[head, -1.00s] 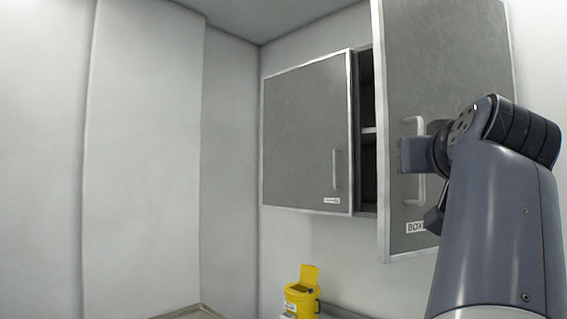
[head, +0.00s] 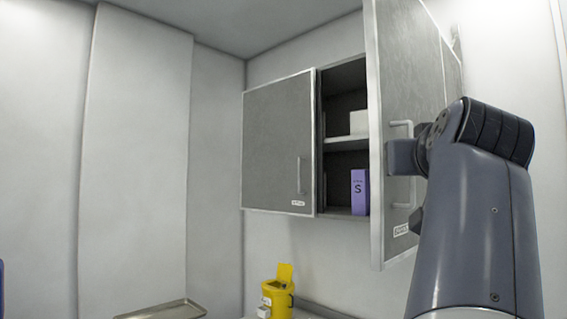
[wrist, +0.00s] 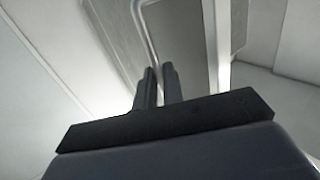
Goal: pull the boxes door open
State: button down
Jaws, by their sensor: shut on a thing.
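The boxes door (head: 418,75) is the grey right-hand cabinet door with a pale frame and a label (head: 401,230) low on it. It stands swung well out from the cabinet. Its pale bar handle (head: 402,130) is partly hidden by my arm in the head view. My gripper (head: 396,158) is at the handle, its tips partly hidden. In the wrist view the two dark fingers (wrist: 158,78) are shut on the handle bar (wrist: 149,35), which runs between them.
The open cabinet shows a shelf (head: 348,143), a white box (head: 359,122) and a purple box (head: 360,192). The left door (head: 278,140) is closed. Below are a yellow bin (head: 277,293) and a metal tray (head: 165,311). Clear wall lies left.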

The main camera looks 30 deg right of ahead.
jog(key=shift+d, duration=0.25)
jog(key=c, duration=2)
grip_release()
jog(key=o, duration=0.3)
jog(key=shift+w+d+f, duration=0.1)
jog(key=shift+w+d, duration=0.1)
jog(key=shift+d, duration=0.35)
jog(key=shift+o, duration=0.8)
jog(key=shift+a, duration=0.3)
jog(key=shift+s, duration=0.15)
jog(key=b+v, duration=0.3)
jog(key=v, duration=0.7)
jog(key=shift+s+a, duration=0.2)
jog(key=shift+a, duration=0.05)
